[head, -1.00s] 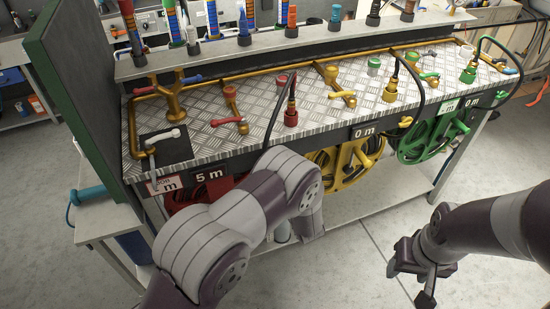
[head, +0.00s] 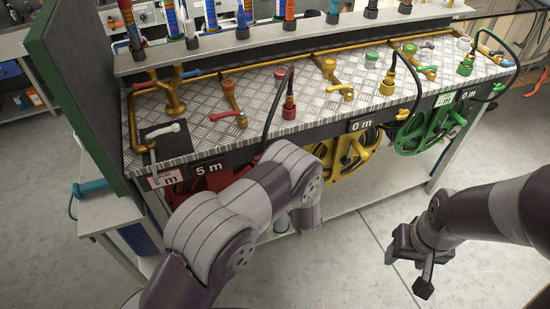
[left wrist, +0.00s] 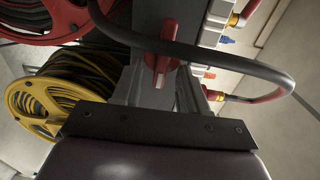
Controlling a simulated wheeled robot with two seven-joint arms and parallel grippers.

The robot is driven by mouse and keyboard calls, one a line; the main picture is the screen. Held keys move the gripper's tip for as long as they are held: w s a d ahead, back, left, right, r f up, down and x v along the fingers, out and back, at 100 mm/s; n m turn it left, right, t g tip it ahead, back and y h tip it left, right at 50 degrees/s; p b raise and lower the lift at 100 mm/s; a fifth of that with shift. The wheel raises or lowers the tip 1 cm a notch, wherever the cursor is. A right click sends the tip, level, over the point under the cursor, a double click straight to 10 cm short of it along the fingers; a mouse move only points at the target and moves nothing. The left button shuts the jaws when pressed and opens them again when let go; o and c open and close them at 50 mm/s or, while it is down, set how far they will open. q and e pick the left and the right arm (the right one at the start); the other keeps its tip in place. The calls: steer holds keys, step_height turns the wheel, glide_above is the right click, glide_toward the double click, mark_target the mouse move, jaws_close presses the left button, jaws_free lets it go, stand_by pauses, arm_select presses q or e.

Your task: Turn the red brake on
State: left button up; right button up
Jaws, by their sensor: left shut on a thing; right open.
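The red hose reel (head: 178,190) hangs under the bench at the left, partly hidden by my left arm. In the left wrist view its red rim (left wrist: 62,32) shows at upper left. A red lever (left wrist: 162,62), apparently the red brake, sticks out toward the camera by that reel, with a dark hose crossing above it. My left gripper (left wrist: 160,86) is at this lever and shut on it; its fingers are only partly visible. In the head view that gripper is hidden behind its own arm. My right gripper (head: 409,266) is open and empty over the floor at the right.
The yellow reel (head: 350,160) and green reel (head: 428,132) hang further right under the bench. The bench top (head: 200,141) carries pipes, valves and hose ends, including a red-tipped hose end (head: 289,108). A green board (head: 72,110) stands at the left. Floor in front is clear.

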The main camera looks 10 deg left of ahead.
arm_select(q)
steer(key=o, duration=1)
steer(key=v, duration=1.2)
steer(key=shift+s+d+b, duration=0.2)
steer(key=shift+s+b, duration=0.1)
